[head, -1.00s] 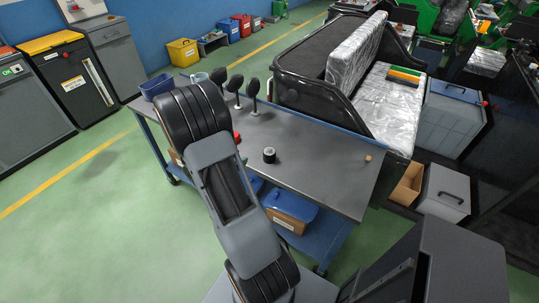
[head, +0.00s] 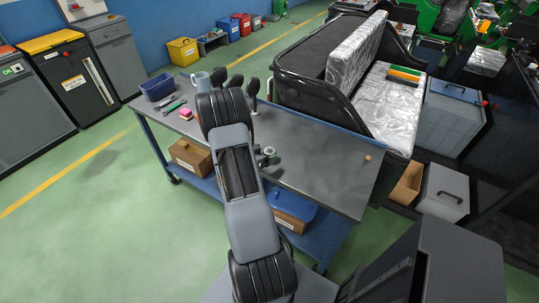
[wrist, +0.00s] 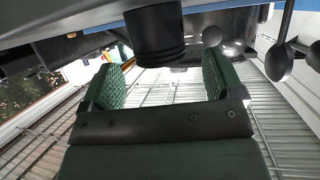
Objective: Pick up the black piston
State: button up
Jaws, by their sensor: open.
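The black piston (wrist: 153,35) shows in the wrist view as a dark ribbed cylinder at the top centre, cut off by the frame edge. My gripper (wrist: 160,82) is open, with green textured pads left and right of the piston's line; the pads are apart from it.
A small tan piece (head: 367,157) lies at the right. The bench's right half is mostly clear.

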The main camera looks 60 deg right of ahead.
aim_at(269, 151)
jog(key=shift+x, duration=1.95)
jog(key=c, duration=1.1)
jog(key=shift+r, duration=0.2)
